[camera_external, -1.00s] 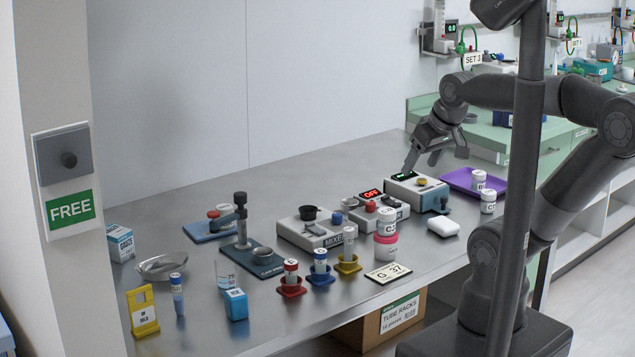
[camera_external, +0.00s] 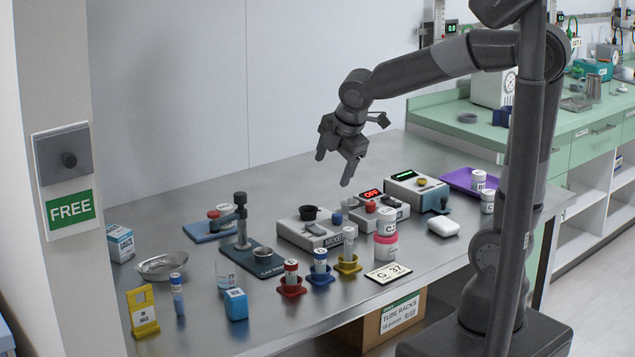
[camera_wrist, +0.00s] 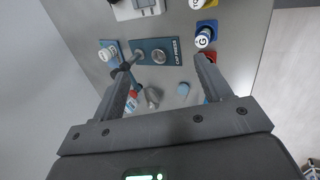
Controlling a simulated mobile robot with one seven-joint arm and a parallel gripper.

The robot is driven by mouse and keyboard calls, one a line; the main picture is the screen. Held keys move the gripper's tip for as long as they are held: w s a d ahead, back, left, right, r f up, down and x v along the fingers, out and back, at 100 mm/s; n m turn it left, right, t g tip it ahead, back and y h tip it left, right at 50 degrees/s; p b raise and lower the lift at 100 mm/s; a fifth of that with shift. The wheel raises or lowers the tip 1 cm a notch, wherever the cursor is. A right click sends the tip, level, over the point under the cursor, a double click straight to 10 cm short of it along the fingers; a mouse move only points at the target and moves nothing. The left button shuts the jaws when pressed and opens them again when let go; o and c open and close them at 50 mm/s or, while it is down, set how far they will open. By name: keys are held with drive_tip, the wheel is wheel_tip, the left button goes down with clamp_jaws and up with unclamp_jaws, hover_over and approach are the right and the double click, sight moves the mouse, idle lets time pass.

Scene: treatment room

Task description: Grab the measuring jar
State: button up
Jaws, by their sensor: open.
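A clear, see-through vessel that looks like the measuring jar (camera_external: 225,271) stands on the steel table, just behind and left of a blue box (camera_external: 236,304). I cannot pick it out surely in the wrist view; a small pale blue round thing (camera_wrist: 183,89) there may be part of it. My gripper (camera_external: 333,170) is open and empty, high above the table, behind and right of the jar, fingers pointing down. In the wrist view its fingers (camera_wrist: 162,65) are spread wide with nothing between them.
A cap press (camera_external: 250,255) stands close behind the jar. Red, blue and yellow tube holders (camera_external: 320,277) are to its right, a metal dish (camera_external: 162,266) and a small tube (camera_external: 177,293) to its left. A mixer (camera_external: 312,230) stands nearer my gripper.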

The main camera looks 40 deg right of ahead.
drive_tip(key=w+a+f+n, duration=0.4)
drive_tip(key=a+f+n, duration=0.1)
drive_tip(key=a+n, duration=0.45)
drive_tip(key=n+y, duration=0.1)
drive_tip(key=n, duration=0.8)
approach(224, 269)
drive_tip(key=w+d, duration=0.2)
drive_tip(key=w, duration=0.1)
drive_tip(key=shift+n+g, duration=0.3)
drive_tip(key=shift+n, duration=0.15)
drive_tip(key=shift+s+a+x, duration=0.15)
drive_tip(key=shift+x, duration=2.75)
drive_tip(key=shift+s+a+x, duration=0.1)
drive_tip(key=shift+x, duration=2.8)
drive_tip(key=shift+f, duration=0.1)
drive_tip(key=shift+c, duration=0.5)
drive_tip(key=c, duration=1)
